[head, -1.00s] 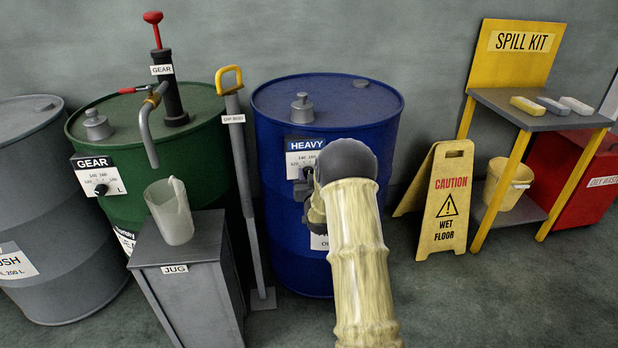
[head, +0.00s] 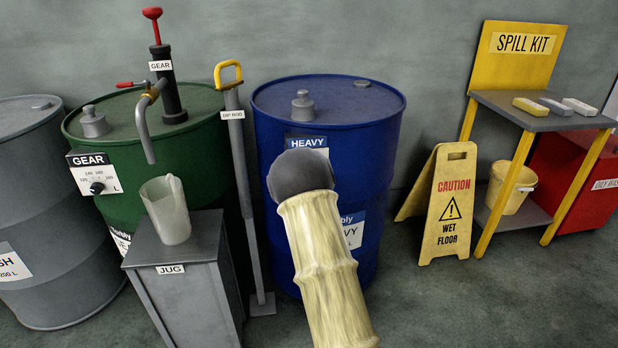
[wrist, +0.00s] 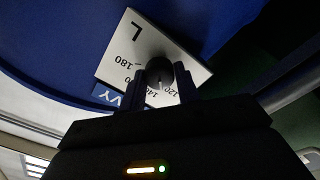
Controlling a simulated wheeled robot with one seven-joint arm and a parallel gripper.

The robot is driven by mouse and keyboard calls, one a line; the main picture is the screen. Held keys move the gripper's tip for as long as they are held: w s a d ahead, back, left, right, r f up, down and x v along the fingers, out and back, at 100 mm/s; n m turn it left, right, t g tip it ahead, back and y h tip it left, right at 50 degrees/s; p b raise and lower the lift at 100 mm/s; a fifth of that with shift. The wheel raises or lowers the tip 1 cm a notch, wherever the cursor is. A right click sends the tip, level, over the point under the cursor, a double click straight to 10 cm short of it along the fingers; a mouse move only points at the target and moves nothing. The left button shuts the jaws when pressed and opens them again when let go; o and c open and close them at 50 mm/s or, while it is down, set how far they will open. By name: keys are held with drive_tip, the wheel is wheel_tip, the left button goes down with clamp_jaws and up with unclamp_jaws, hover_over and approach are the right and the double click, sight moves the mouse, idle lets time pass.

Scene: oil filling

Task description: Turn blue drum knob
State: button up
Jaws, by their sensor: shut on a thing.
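The blue drum (head: 340,103) labelled HEAVY stands against the wall in the middle of the head view. In the head view my arm covers its dial plate and knob, and my gripper's fingers are hidden there. In the wrist view the white dial plate (wrist: 127,52) with numbers and an L shows upside down on the drum's blue side (wrist: 215,28). The dark round knob (wrist: 160,72) sits at the plate. My gripper (wrist: 166,77) is shut on the knob, with one finger on either side of it.
A grey stand (head: 195,255) with a clear jug (head: 167,212) and a dip rod (head: 243,180) are left of the blue drum. A green GEAR drum (head: 195,150) is beyond them. A yellow caution sign (head: 446,205) and a spill kit table (head: 530,112) stand right.

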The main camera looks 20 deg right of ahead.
drive_tip(key=shift+a+n+b, duration=0.1)
drive_tip(key=shift+n+b, duration=0.2)
drive_tip(key=shift+n, duration=1.1)
drive_tip(key=o, duration=1)
drive_tip(key=shift+s, duration=0.1)
drive_tip(key=p+v, duration=0.2)
drive_tip(key=v, duration=1.5)
drive_tip(key=shift+s, duration=0.15)
